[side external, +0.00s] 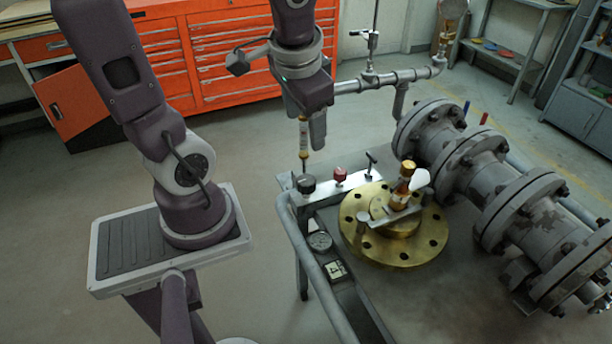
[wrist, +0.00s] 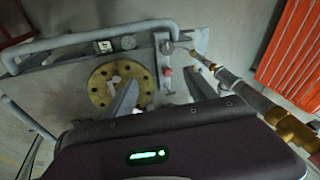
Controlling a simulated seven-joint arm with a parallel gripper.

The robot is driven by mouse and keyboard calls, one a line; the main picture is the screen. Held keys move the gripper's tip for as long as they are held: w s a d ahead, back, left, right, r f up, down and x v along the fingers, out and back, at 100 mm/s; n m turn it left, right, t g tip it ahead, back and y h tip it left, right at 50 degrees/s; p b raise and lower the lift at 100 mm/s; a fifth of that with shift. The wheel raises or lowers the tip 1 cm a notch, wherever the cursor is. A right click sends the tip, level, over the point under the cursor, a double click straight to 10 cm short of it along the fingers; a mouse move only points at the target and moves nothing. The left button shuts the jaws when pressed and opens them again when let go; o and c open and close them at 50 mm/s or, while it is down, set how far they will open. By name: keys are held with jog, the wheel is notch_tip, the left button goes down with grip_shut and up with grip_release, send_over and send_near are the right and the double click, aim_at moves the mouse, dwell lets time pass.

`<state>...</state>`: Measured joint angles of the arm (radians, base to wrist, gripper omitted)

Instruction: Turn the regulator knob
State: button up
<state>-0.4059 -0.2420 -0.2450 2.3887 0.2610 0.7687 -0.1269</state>
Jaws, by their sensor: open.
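A black knob (side external: 306,184) and a red knob (side external: 340,175) stand in a row on the grey panel strip, with a small T-handle (side external: 371,160) to their right. I cannot tell for certain which is the regulator knob. In the wrist view the black knob (wrist: 166,47) and red knob (wrist: 167,70) lie beyond my fingertips. My gripper (side external: 318,143) points down, above and apart from the knobs. In the wrist view my gripper (wrist: 163,88) has its two fingers spread with nothing between them. The T-handle is partly hard to make out there.
A slim upright brass fitting (side external: 304,140) stands close beside my gripper. A brass flange (side external: 360,245) with a valve stem, a round gauge (side external: 320,241), a grey rail (side external: 310,260) and a large flanged pipe (side external: 480,160) surround the panel. An orange cabinet (side external: 225,50) stands behind.

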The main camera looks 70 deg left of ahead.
jog(key=w+a+f+g, duration=0.2)
jog(key=w+a+f, duration=0.1)
jog(key=a+f, duration=0.25)
jog(key=n+h, duration=0.1)
jog(key=h, duration=0.2)
send_over(306, 179)
notch_tip(306, 179, down, 9)
jog(key=shift+d+f, duration=0.1)
jog(key=shift+f, duration=0.1)
notch_tip(306, 179, down, 7)
jog(key=shift+f, duration=0.15)
jog(key=shift+c, duration=0.5)
jog(key=c, duration=1.3)
